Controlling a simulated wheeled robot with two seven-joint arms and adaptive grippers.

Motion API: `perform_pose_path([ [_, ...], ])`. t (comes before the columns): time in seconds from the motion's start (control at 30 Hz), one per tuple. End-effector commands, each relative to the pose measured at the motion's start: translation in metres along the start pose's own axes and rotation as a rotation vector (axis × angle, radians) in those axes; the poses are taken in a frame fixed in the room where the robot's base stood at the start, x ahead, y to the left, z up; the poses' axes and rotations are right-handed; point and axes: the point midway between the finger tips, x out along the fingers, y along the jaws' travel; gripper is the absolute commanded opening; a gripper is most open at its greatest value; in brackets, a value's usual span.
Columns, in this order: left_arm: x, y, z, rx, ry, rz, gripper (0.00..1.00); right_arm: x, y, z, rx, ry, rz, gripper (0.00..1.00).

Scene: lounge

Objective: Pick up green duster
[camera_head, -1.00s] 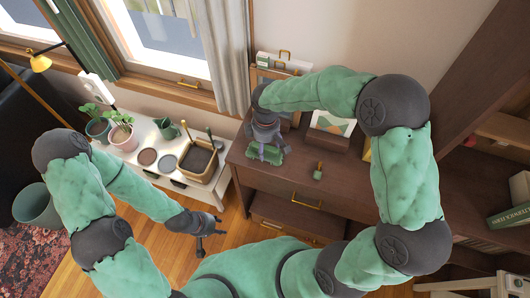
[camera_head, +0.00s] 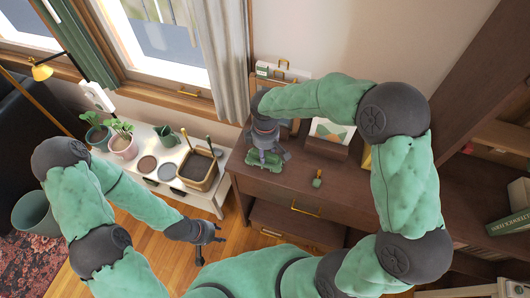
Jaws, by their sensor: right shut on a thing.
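The green duster (camera_head: 278,163) is on the dark wooden cabinet top near its left end, below my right gripper. My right gripper (camera_head: 263,158) points down at it and is shut on it. The fingers cover part of the duster, and whether it still touches the cabinet top is hard to tell. My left gripper (camera_head: 209,240) hangs low over the wooden floor, left of the cabinet, with its fingers apart and empty.
A small green-and-wood item (camera_head: 317,179) lies on the cabinet top (camera_head: 285,190), right of the duster. A card holder (camera_head: 328,145) stands behind. A white bench (camera_head: 150,166) to the left carries potted plants and a basket (camera_head: 197,172).

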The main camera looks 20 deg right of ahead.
Motion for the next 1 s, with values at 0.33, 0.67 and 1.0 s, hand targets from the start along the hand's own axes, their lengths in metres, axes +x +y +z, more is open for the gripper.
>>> perform_pose_path([
  [0.33,-0.028,0.010,0.001,0.000,0.000,0.000,0.40,-0.065,-0.022,0.023,0.001,0.004,0.003,0.03],
  [0.67,-0.046,0.016,0.002,0.000,0.000,0.000,0.40,-0.105,-0.070,0.071,0.000,0.003,0.002,0.03],
  [1.0,-0.053,0.019,0.002,0.000,0.000,0.000,0.40,-0.119,-0.096,0.097,0.000,0.001,0.001,0.03],
])
